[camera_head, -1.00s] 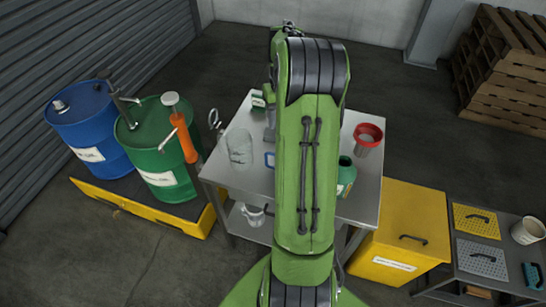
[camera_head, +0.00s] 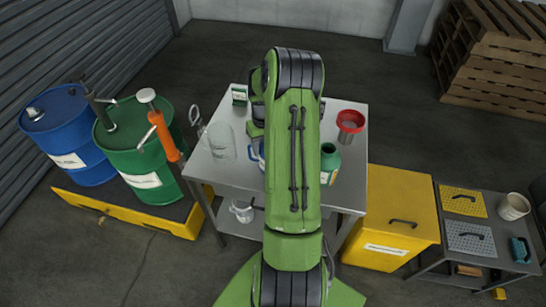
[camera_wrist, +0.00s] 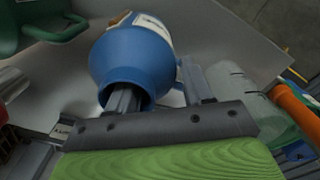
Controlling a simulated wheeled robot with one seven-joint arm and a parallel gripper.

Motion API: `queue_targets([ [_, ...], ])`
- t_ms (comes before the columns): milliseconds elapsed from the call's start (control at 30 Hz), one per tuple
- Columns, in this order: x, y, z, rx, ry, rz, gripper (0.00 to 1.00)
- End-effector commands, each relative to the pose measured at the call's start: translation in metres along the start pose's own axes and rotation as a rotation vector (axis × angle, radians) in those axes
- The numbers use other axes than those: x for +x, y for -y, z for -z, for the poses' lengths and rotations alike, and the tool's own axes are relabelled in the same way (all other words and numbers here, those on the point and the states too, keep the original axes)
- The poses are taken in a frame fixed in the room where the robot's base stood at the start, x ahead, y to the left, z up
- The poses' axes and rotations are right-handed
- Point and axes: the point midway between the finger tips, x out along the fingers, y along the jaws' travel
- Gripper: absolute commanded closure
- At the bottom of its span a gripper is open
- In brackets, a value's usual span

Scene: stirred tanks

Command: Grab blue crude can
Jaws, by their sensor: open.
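The blue can (camera_wrist: 133,55) stands on the metal table, its round dark mouth towards the camera in the wrist view. It has a pale label and a handle on its right side. My gripper (camera_wrist: 160,90) is open and empty, close above the can. One finger overlaps the can's mouth; I cannot tell whether it is inside it. The other finger is to the right, by the handle. In the head view only a bit of the blue can (camera_head: 257,152) shows beside my arm, which hides the rest and my fingers.
A blue drum (camera_head: 65,135) and a green drum (camera_head: 140,150) with an orange-handled pump (camera_head: 165,140) stand left.

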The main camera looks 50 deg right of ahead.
Motion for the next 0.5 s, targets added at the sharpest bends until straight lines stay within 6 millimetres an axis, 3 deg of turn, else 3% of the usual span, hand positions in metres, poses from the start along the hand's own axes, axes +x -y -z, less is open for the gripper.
queue_targets([
  [67,-0.0005,0.0001,0.0,0.0,0.0,0.0,0.52],
  [367,-0.0007,0.0004,0.0001,-0.001,0.0,0.001,0.98],
  [500,-0.0008,0.0005,0.0001,-0.001,0.0,0.001,1.0],
])
